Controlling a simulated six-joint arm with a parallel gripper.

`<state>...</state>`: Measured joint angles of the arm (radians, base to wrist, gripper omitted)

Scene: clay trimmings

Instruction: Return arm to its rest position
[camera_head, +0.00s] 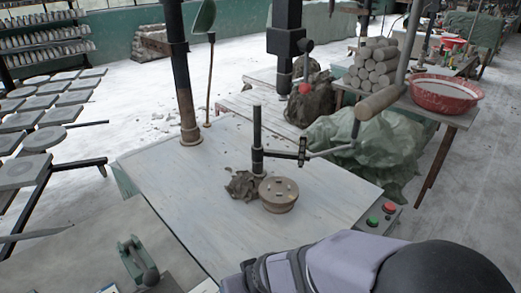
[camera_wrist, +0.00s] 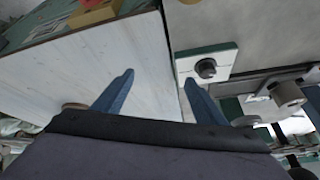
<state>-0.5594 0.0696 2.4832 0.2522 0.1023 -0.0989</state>
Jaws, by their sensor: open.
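My gripper (camera_wrist: 158,77) shows in the wrist view as two blue fingers spread apart, with nothing between them. Beyond the fingers are the pale tabletop and its edge. In the head view my arm lies across the bottom right, and the fingers cannot be made out there. A lump of grey-brown clay trimmings (camera_head: 242,186) lies on the pale work table (camera_head: 190,190). My gripper is apart from these.
A green and red button box (camera_head: 380,218) sits at the table's right corner. A green clamp-like tool (camera_head: 135,260) stands at the lower left. A tall dark pole (camera_head: 182,80) rises at the table's back. Clay rolls (camera_head: 375,65) and a red basin (camera_head: 443,93) are at the back right.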

